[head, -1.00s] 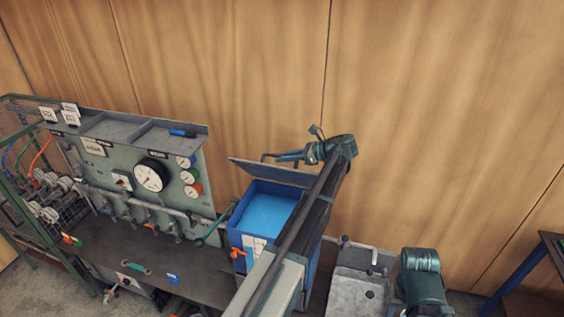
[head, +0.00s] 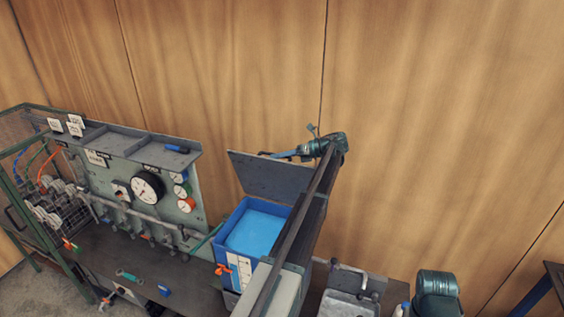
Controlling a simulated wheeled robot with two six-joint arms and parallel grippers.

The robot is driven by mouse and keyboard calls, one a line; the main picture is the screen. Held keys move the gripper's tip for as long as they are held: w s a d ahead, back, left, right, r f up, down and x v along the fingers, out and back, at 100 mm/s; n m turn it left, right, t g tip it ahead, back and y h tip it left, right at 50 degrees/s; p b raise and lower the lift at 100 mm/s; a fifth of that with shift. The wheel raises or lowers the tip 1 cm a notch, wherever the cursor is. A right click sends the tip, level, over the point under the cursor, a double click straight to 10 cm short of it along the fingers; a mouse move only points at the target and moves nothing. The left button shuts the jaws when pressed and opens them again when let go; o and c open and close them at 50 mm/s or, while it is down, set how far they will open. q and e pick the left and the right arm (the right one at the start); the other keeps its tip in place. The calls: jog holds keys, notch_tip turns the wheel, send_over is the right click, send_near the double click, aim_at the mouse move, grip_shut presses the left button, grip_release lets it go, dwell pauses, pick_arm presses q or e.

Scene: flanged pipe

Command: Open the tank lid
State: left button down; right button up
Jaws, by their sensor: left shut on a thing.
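My left arm crosses in front of the tank's right side. My right gripper is not in view.
A panel with gauges (head: 147,187) and pipes stands left of the tank. A grey sink (head: 345,303) with a tap is to the right. A wooden wall (head: 430,120) is close behind. A blue-legged table (head: 540,290) stands at the far right.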

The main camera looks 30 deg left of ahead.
pick_arm(q)
jog(key=shift+w+a+r+m, duration=0.15)
jog(key=shift+w+m, duration=0.15)
jog(key=shift+w, duration=0.65)
jog(key=c, duration=0.8)
grip_release()
jog(key=shift+w, duration=0.1)
jog(key=shift+c, duration=0.2)
